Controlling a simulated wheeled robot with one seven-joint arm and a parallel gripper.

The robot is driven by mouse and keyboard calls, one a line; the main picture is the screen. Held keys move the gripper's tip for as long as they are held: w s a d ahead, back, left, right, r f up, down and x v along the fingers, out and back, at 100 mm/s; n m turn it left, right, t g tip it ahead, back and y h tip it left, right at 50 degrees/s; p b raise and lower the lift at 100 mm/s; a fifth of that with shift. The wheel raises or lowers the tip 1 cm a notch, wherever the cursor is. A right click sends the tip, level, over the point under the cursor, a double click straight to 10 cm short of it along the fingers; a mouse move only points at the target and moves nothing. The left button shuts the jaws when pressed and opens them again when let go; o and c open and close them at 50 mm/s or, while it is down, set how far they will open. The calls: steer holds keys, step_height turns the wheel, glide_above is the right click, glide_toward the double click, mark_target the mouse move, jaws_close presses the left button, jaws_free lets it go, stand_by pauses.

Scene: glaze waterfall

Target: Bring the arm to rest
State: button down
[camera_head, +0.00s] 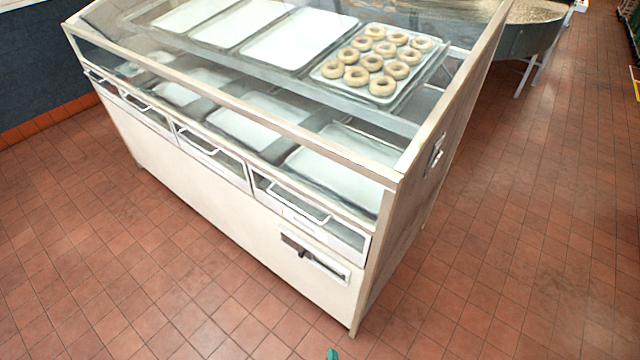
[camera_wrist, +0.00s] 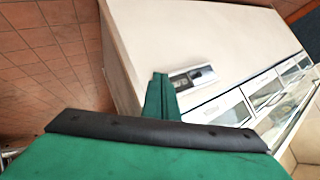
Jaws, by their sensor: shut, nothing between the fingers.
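My gripper (camera_wrist: 160,78) shows in the wrist view as two green fingers lying together, shut and empty. Behind the fingertips is the white side of the display case (camera_wrist: 200,35), seen tilted. In the head view only a small green tip of my gripper (camera_head: 332,354) shows at the bottom edge, over the tiled floor and in front of the case's near corner. The rest of my arm is out of the head view. I see no contact between the gripper and the case.
The glass display case (camera_head: 225,225) fills the middle of the head view, with several handled drawer fronts. A tray (camera_head: 330,75) of ring doughnuts (camera_head: 371,62) sits at its upper right. A round metal vessel (camera_head: 525,35) stands behind. Tiled floor (camera_head: 520,250) is clear left and right.

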steer(key=s+a+r+n+t, duration=0.1)
steer(key=s+r+n, duration=0.1)
steer(key=s+r, duration=0.3)
steer(key=s+a+r+n+t, duration=0.1)
steer(key=s+r, duration=0.4)
steer(key=r, duration=0.5)
steer(key=s+a+r+n+t, duration=0.1)
steer(key=s+r+n, duration=0.3)
steer(key=r, duration=0.4)
steer(key=shift+s+a+r+t+h, duration=0.3)
steer(key=shift+s+a+t, duration=0.1)
steer(key=shift+t, duration=0.3)
stand_by(0.3)
